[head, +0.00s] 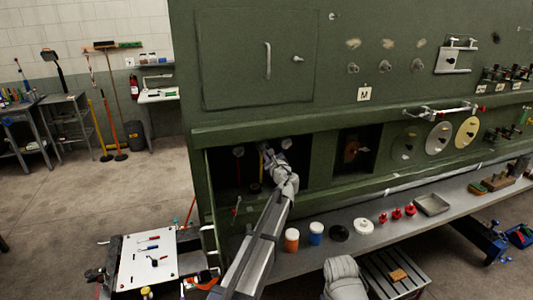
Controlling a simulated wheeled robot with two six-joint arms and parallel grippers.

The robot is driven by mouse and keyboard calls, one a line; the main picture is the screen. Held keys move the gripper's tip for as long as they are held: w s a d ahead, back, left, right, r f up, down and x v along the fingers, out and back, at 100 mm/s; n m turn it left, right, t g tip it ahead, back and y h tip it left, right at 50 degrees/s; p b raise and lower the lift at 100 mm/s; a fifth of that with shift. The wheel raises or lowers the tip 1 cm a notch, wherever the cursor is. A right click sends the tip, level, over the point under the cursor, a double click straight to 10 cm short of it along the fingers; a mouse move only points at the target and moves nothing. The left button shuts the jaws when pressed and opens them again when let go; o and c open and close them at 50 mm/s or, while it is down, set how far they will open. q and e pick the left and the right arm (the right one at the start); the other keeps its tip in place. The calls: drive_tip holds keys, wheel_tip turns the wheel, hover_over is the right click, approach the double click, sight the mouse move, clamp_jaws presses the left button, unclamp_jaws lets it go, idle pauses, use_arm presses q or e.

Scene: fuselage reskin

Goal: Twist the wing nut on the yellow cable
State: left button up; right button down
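My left arm reaches up into a dark open bay (226,190) in the green fuselage panel. My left gripper (268,152) is inside this bay, at its upper right. It is small and partly covered by my own wrist, so I cannot tell if its fingers are open or shut. A thin yellow strip (262,168), perhaps the yellow cable, shows just left of the wrist. I cannot make out the wing nut, nor whether the gripper touches it.
Below the bay, a grey shelf (383,233) holds an orange jar (291,240), a blue jar (316,233), discs, red parts and a metal tray (431,204). A smaller opening (352,152) lies to the right. A white-topped cart (148,258) stands lower left. Floor at left is open.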

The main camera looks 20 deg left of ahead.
use_arm(q)
drive_tip(key=o, duration=0.5)
drive_tip(key=shift+c, duration=0.2)
drive_tip(key=shift+s+d, duration=0.1)
drive_tip(key=shift+s, duration=0.05)
drive_tip(key=v, duration=0.7)
drive_tip(key=shift+s+d, duration=0.15)
drive_tip(key=shift+s, duration=0.1)
drive_tip(key=shift+f, duration=0.1)
